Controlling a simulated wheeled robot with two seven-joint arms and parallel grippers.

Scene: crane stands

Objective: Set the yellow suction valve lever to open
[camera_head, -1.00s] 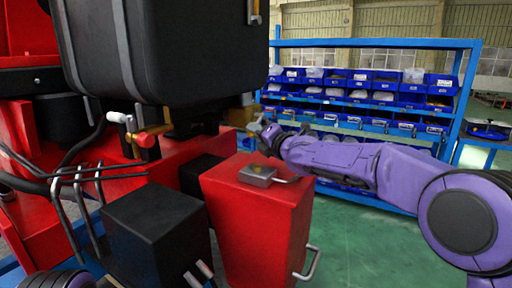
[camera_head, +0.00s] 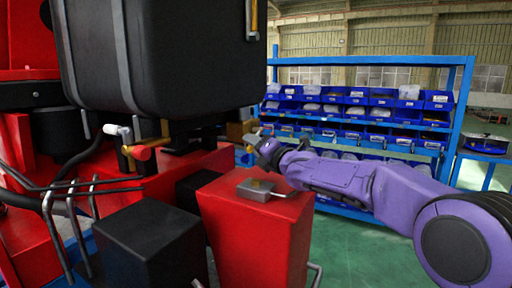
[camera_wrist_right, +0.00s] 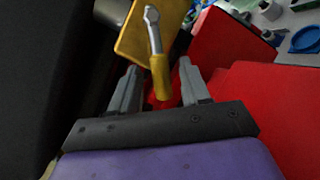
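The yellow suction valve lever (camera_wrist_right: 159,70) shows in the right wrist view as a silver shank with a yellow grip, in front of a yellow plate (camera_wrist_right: 143,30). My right gripper (camera_wrist_right: 158,78) is open, with one finger on each side of the yellow grip. Gaps show between the grip and both fingers. In the head view my right gripper (camera_head: 258,141) reaches left behind the red box, near small yellow parts. The lever is too small to make out there. My left gripper is not in view.
A big black tank (camera_head: 165,55) hangs at upper left, and a red box (camera_head: 255,230) with a metal latch stands below my right arm. A blue rack of bins (camera_head: 360,110) stands behind.

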